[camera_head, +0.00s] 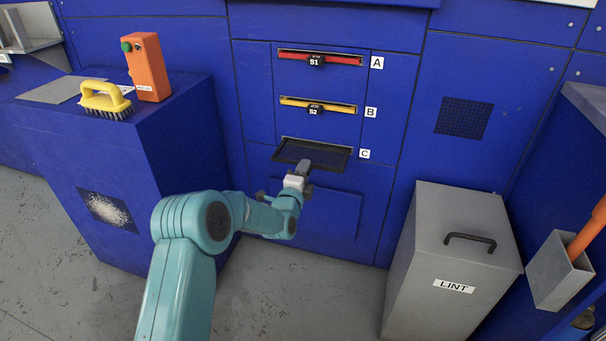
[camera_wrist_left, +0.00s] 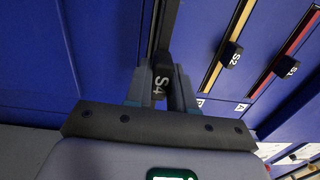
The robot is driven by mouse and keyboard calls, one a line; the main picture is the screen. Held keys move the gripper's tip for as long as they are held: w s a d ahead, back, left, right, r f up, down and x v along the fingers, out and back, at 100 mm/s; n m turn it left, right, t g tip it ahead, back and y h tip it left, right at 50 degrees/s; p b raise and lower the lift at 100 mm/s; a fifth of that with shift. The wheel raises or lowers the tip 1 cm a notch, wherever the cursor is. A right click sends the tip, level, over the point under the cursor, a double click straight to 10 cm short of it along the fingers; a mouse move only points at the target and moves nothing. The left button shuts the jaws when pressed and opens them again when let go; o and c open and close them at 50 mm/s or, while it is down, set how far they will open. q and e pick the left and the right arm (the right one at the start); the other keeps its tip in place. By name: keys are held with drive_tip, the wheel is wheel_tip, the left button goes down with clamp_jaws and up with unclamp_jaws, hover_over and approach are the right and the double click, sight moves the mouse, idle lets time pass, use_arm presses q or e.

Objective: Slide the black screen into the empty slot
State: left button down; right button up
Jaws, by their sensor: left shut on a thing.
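The black screen (camera_head: 318,153) lies flat at slot C, the lowest slot in the blue panel, with its far edge at the slot mouth and its near part sticking out. How deep it sits inside is hidden. My left gripper (camera_head: 298,178) is at the screen's front edge. In the left wrist view the fingers (camera_wrist_left: 161,88) are shut on the screen's black tab, marked S4 (camera_wrist_left: 159,84). The screen (camera_wrist_left: 160,30) shows there as a narrow dark strip, nearly edge-on. My right gripper is out of view.
Above, slot A holds a red screen (camera_head: 338,60) and slot B a yellow screen (camera_head: 335,105). A grey lint bin (camera_head: 440,290) stands to the right. A blue cabinet (camera_head: 175,125) at left carries a yellow brush (camera_head: 105,97) and an orange control box (camera_head: 148,68).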

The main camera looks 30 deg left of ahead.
sight(313, 150)
use_arm(q)
drive_tip(key=shift+b+x, duration=1.1)
drive_tip(key=shift+x, duration=1.55)
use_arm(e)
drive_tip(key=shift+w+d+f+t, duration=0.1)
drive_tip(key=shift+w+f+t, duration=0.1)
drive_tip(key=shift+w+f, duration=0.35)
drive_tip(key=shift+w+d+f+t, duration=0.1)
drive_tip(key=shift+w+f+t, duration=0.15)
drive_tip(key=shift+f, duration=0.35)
use_arm(q)
drive_tip(key=shift+b+x, duration=0.4)
drive_tip(key=shift+x, duration=0.95)
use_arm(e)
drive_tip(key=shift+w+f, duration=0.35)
use_arm(q)
drive_tip(key=shift+w, duration=0.35)
drive_tip(key=shift+x, duration=0.9)
drive_tip(key=c, duration=0.9)
unclamp_jaws()
drive_tip(key=shift+f, duration=0.1)
drive_tip(key=shift+f, duration=0.1)
drive_tip(key=shift+s, duration=0.1)
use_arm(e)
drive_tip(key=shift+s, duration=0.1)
